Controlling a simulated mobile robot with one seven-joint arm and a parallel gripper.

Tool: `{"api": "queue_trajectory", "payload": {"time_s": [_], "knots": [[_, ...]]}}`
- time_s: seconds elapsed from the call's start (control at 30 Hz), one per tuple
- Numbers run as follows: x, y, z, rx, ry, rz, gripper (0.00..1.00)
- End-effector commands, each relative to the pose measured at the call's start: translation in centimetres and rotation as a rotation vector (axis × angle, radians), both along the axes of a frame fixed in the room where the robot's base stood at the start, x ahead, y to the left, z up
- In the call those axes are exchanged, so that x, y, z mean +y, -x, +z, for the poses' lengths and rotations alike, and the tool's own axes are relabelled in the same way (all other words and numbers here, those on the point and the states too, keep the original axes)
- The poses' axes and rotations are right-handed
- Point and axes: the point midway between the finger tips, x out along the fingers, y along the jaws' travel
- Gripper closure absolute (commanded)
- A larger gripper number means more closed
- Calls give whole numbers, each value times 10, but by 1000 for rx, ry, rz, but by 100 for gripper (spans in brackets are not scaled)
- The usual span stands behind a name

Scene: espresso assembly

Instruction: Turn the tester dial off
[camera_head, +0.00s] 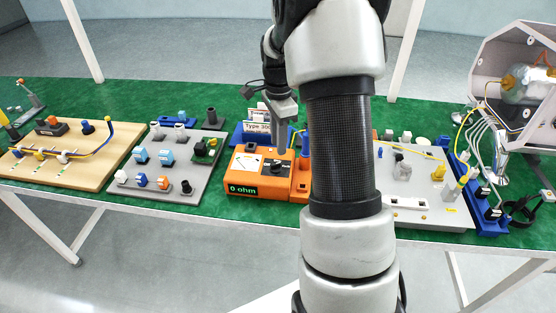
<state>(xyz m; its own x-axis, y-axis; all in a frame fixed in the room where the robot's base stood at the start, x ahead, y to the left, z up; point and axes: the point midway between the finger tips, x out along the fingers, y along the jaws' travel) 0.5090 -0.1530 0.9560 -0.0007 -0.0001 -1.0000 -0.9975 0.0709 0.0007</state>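The orange tester (242,180) stands on the green table, near its middle. Its green display (243,189) reads "0 ohm". A white scale panel (248,163) is on its top left, and a dark dial (275,167) is to the right of the panel. My gripper (281,146) points down just above the dial, fingers close to it. Whether the fingers touch the dial, and whether they are open or shut, is too small to tell. My arm covers the area right of the tester.
A wooden board (75,170) with a blue wire lies far left. A grey board (150,187) with switches and plugs is left of the tester. A white board (425,207) and an open machine housing (515,85) are on the right. A "Type" label stands behind the tester.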

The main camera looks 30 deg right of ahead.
Motion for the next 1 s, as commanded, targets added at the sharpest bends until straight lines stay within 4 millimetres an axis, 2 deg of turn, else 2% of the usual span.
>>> {"api": "queue_trajectory", "payload": {"time_s": [0.03,0.1,0.3,0.5,0.77,0.93,1.0], "knots": [[0,1,-14,4,-1,1,73],[0,1,-28,3,-1,0,73],[0,1,-58,2,-1,-1,73],[0,0,-69,-1,0,0,73],[0,0,-70,-1,0,0,73],[0,0,-70,-1,0,0,100],[0,0,-70,-1,0,0,100]]}}
